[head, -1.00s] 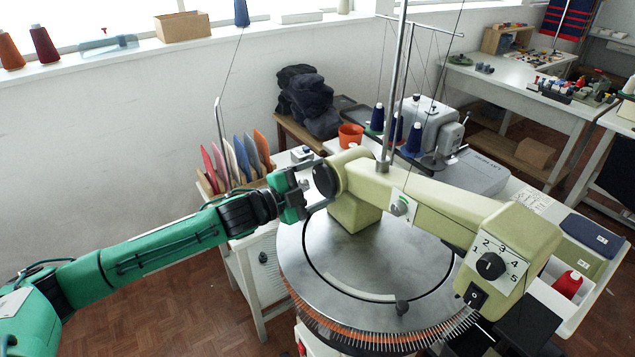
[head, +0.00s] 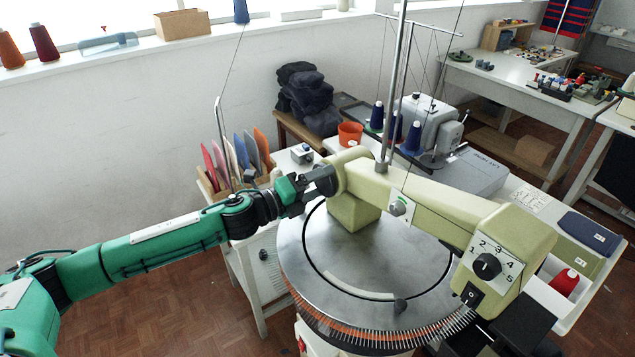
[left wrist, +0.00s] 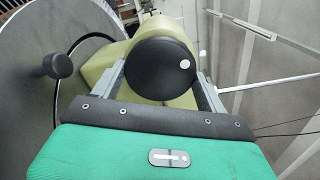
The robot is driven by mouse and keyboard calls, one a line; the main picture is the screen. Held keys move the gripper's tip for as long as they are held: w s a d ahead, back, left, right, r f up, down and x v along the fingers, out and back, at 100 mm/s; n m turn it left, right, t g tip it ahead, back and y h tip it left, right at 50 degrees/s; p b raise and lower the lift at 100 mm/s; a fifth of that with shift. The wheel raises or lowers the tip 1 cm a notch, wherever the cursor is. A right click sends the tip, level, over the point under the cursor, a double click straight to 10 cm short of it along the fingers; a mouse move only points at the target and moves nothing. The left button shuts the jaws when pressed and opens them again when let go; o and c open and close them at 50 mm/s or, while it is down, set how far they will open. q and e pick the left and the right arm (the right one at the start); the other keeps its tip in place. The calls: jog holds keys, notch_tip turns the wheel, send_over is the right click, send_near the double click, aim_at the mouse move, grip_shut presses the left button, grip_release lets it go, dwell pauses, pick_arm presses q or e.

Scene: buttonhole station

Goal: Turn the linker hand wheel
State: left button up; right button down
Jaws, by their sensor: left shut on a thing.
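The linker hand wheel (left wrist: 158,72) is a black round disc with a white dot near its right edge in the left wrist view. It sits at the end of the pale green linker arm (head: 440,208). My left gripper (head: 325,181) reaches it from the left. In the left wrist view its two grey fingers (left wrist: 160,80) stand on either side of the wheel, shut on its rim. My right gripper is not in view.
The round metal dial plate (head: 300,255) with its ring of needles lies below the arm. A black knob (head: 400,306) stands up from it. A thin upright rod (head: 397,90) rises from the linker arm. An orange cup (head: 350,133) and thread cones are behind.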

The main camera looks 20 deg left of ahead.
pick_arm(q)
jog(key=shift+f+m, duration=0.1)
jog(key=shift+m, duration=1.1)
jog(key=o, duration=1)
jog(key=b+v, duration=0.7)
jog(key=v, duration=0.7)
